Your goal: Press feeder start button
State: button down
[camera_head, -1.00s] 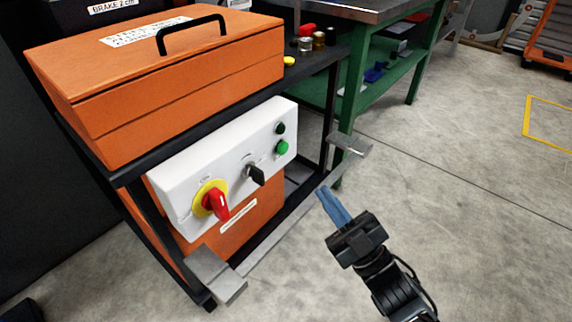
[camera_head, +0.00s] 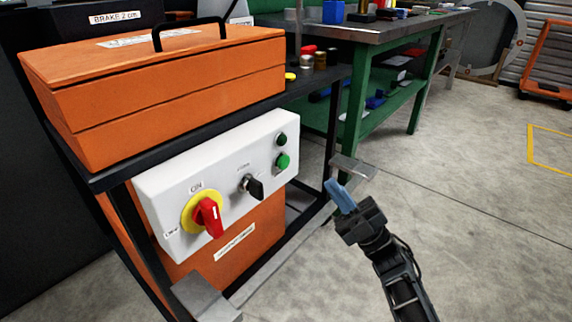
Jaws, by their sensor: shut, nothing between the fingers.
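A white control panel (camera_head: 155,190) is fixed to the front of the orange cabinet. A bright green button (camera_head: 282,161) sits at its right end, with a darker green one (camera_head: 281,139) just above it. A black key-like switch (camera_head: 252,186) is in the middle, and a red rotary handle on a yellow disc (camera_head: 209,217) is at the left. Which button is labelled feeder start cannot be read. My gripper (camera_head: 340,196) is shut and empty, its blue fingers pointing up and left. It is right of and below the green buttons, apart from the panel.
A large orange box (camera_head: 180,95) with a black handle stands above the panel on a black frame. Grey metal brackets (camera_head: 205,298) stick out low at the front. A green workbench (camera_head: 354,110) stands behind.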

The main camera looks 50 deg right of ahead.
aim_at(284, 162)
jog(key=w+b, duration=0.2)
jog(key=w, duration=0.6)
jog(key=shift+w+a, duration=0.2)
jog(key=shift+w, duration=0.2)
jog(key=shift+w+b, duration=0.2)
jog(key=shift+b, duration=0.25)
dwell(1.5)
jog(key=shift+w, duration=0.2)
jog(key=shift+w+b, duration=0.35)
jog(key=shift+w, duration=0.1)
dwell(0.7)
jog(key=shift+s, duration=0.9)
jog(key=shift+p, duration=0.3)
